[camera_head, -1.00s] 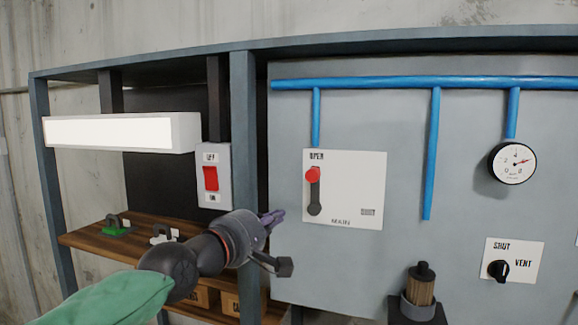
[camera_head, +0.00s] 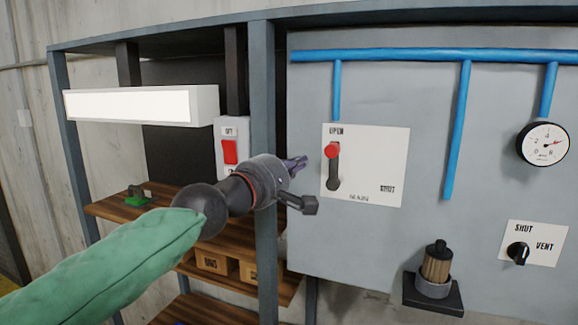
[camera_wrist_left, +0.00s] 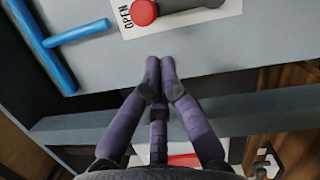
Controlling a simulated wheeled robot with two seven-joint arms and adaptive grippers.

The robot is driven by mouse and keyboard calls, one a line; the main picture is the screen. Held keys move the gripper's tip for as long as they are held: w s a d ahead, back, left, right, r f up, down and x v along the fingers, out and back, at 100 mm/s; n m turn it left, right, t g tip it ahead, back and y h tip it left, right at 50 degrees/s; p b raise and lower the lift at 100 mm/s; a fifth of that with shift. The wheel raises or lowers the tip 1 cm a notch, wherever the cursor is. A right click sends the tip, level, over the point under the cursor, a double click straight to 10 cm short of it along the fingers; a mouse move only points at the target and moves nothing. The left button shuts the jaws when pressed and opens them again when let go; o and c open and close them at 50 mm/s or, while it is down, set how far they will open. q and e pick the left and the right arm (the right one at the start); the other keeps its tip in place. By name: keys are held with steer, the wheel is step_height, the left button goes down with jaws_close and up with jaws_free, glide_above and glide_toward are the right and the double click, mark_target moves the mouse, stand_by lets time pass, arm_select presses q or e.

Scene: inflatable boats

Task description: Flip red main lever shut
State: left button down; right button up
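The main lever has a red knob (camera_head: 332,150) on a dark arm (camera_head: 333,172). It points up toward the OPEN label on a white plate (camera_head: 382,160), with SHUT at the plate's right side and MAIN below. In the left wrist view the red knob (camera_wrist_left: 144,11) shows at the top, with part of the dark arm (camera_wrist_left: 190,3) beside it. My left gripper (camera_head: 303,161) is left of the plate, close to knob height and apart from the lever. Its fingers are together and empty in the left wrist view (camera_wrist_left: 161,68). My right gripper is in neither view.
A grey frame post (camera_head: 263,100) stands behind my left gripper. A red rocker switch (camera_head: 230,151) is left of the post. A SHUT/VENT knob (camera_head: 517,253), a gauge (camera_head: 543,144) and blue pipes (camera_head: 430,56) are on the panel. A wooden shelf (camera_head: 105,208) is at the left.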

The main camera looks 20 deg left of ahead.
mark_target(333, 168)
arm_select(q)
steer(key=shift+x, duration=2.9)
steer(key=shift+a, duration=0.15)
